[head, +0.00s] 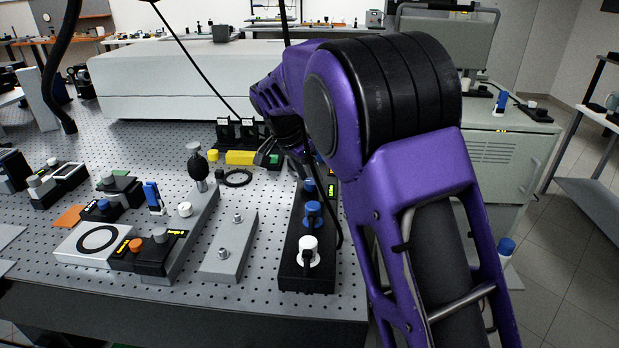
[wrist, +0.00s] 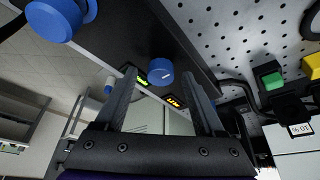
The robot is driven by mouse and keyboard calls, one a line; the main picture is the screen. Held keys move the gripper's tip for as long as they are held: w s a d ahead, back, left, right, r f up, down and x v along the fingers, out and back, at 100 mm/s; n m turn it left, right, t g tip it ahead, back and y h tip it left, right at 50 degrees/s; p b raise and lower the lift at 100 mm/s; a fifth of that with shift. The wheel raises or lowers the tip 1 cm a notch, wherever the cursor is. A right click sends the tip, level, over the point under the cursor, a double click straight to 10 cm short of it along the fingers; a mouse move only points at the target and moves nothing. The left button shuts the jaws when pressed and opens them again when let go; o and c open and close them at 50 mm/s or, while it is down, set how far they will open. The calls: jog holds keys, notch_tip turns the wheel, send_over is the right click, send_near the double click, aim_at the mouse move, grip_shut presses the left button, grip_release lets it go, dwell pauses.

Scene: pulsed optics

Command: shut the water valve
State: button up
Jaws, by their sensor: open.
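A long black block (head: 291,262) on the optical table carries a small blue knob (head: 309,185), a larger blue knob (head: 313,213) and a white knob (head: 308,250). I cannot read which one is the water valve. In the wrist view the small blue knob (wrist: 160,71) appears between the fingertips of my gripper (wrist: 160,84), which is open and empty. Whether the fingers reach around it or stay above it I cannot tell. The larger blue knob (wrist: 55,18) is at the upper left there. In the head view my purple arm hides part of the block's far end.
A grey plate with two bolts (head: 228,250) lies left of the block. A yellow block (head: 240,157), a black ring (head: 237,178) and a post with a dark bulb (head: 196,166) stand nearby. Small lit displays (wrist: 174,101) sit beside the small knob.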

grip_shut()
dwell(0.5)
jog(key=n+y+b, duration=0.1)
jog(key=n, duration=0.2)
jog(key=shift+d+n+t, duration=0.15)
jog(key=shift+n+t, duration=0.25)
jog(key=n+y, duration=0.1)
jog(key=n, duration=0.1)
jog(key=n+y, duration=0.1)
jog(key=n, duration=0.1)
jog(key=shift+s+d+r+n+t+p, duration=0.1)
jog(key=shift+d+n+t+p, duration=0.05)
jog(key=shift+n+t+p, duration=0.2)
jog(key=n+y+p, duration=0.1)
jog(key=n, duration=0.1)
jog(key=n+y+p, duration=0.1)
jog(key=n, duration=0.2)
jog(key=shift+d+p, duration=0.15)
jog(key=shift+p, duration=0.2)
jog(key=shift+n+g+y+p, duration=0.4)
jog(key=shift+n+p, duration=0.1)
jog(key=shift+n, duration=0.65)
jog(key=shift+n+g+y+p, duration=0.25)
jog(key=shift+n+y+p, duration=0.2)
jog(key=shift+n, duration=0.65)
